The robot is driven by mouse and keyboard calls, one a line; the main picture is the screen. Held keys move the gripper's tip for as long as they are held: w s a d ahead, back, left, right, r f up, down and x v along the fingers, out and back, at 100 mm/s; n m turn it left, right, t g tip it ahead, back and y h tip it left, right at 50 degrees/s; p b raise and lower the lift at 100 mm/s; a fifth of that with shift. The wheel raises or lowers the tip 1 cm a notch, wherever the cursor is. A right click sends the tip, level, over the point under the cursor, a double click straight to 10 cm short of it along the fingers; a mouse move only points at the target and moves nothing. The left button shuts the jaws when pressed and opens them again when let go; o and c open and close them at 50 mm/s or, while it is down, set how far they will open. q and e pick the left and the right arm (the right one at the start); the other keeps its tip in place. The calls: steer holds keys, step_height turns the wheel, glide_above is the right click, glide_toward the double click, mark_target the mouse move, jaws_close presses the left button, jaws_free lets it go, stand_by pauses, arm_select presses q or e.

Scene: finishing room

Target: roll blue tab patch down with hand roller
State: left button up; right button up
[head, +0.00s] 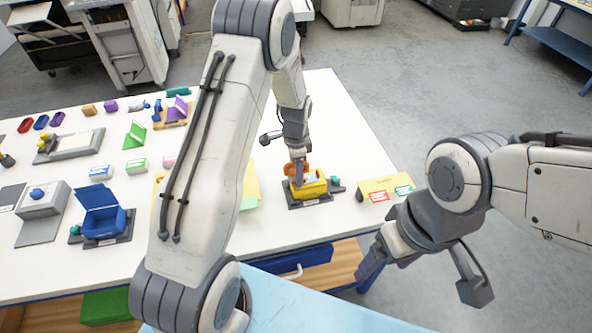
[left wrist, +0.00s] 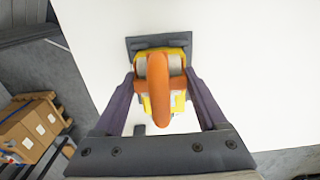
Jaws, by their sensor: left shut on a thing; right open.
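The hand roller, as I take it, shows an orange handle in the left wrist view (left wrist: 158,80) and in the head view (head: 288,170). My left gripper (head: 299,172) is shut on it from above; its fingers stand on both sides of the handle in the left wrist view (left wrist: 160,108). Beneath is a yellow holder (head: 312,188) on a dark base; I cannot tell whether the roller is clear of it. No blue tab patch can be made out for sure. My right gripper (head: 424,276) is open and empty, past the table's right front edge.
A yellow piece with red and green labels (head: 385,188) lies right of the holder. My left arm hides part of the white table (head: 335,120) and yellow sheets. A blue open box (head: 102,222) and several small items fill the left side.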

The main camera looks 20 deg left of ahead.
arm_select(q)
steer(key=shift+f+b, duration=0.4)
steer(key=shift+f, duration=0.15)
